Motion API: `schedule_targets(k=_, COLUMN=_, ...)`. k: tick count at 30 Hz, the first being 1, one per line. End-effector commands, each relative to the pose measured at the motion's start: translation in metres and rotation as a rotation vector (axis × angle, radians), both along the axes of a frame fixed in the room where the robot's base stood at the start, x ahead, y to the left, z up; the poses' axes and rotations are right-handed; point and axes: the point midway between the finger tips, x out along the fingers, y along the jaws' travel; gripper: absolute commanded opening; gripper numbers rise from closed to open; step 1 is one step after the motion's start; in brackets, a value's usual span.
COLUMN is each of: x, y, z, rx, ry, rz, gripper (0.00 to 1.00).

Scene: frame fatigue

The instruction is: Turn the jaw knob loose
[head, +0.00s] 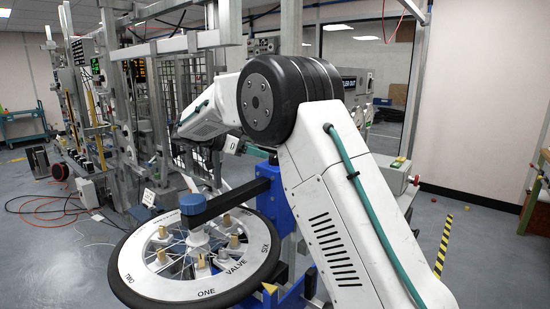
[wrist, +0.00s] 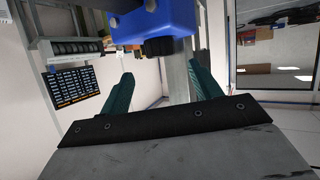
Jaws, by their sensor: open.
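A blue clamp body (wrist: 155,20) hangs at the top of the wrist view. A short black knob-like part (wrist: 159,47) sticks out of its near side; I take it for the jaw knob. My gripper (wrist: 160,70) is open, with its two teal fingers spread wide on either side of the black part's line. Nothing is between the fingers, and they look short of it and apart from it. In the head view a blue stand (head: 270,188) shows behind the wheel. My arm hides part of the stand, and the knob cannot be made out there.
A lettered wheel (head: 205,292) with a black tyre and several brass pieces lies in front of the stand. A dark blue-ended bar (head: 225,200) reaches over it. Metal frames (head: 140,110) stand at left, with cables (head: 50,207) on the floor. Floor at right is mostly clear.

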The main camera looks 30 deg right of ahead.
Motion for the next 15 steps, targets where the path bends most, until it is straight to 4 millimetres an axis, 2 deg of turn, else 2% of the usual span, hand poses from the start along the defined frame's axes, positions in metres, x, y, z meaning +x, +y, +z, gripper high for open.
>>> schedule_targets(k=15, x=-0.005, y=-0.064, z=-0.027, rx=-0.005, ry=-0.008, rz=-0.004, gripper=0.63)
